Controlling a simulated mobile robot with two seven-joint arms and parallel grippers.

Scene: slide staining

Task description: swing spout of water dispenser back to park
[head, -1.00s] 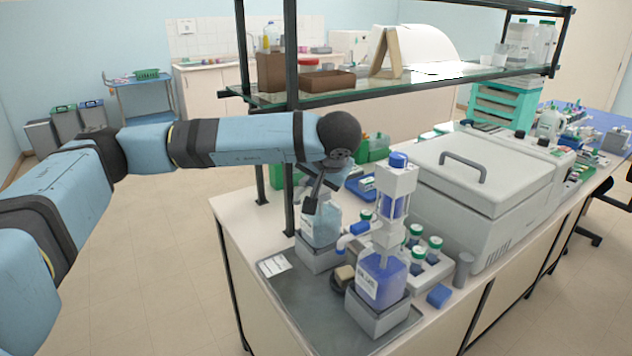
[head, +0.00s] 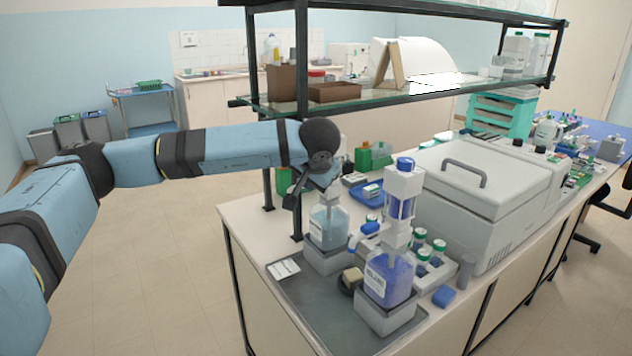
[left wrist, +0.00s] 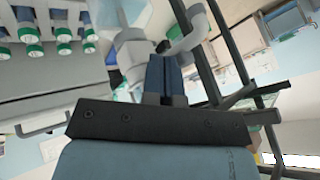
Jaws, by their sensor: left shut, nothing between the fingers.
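A dispenser with a pale blue bottle (head: 328,228) stands upright in a grey holder on the bench tray. My left gripper (head: 291,199) is shut and empty, pointing down beside the top of this bottle, on its left. My wrist and fingers partly hide the dispenser's top, so its spout is hard to make out in the head view. In the left wrist view the shut fingers (left wrist: 163,75) are close to a white curved spout (left wrist: 187,39); I cannot tell whether they touch. A second dispenser with a violet bottle (head: 389,278) stands in front, to the right.
A black shelf post (head: 299,120) rises close behind my left gripper, and a glass shelf (head: 380,96) spans above the bench. Green-capped bottles (head: 421,255) stand right of the violet dispenser. A large grey lidded machine (head: 480,205) fills the bench farther right.

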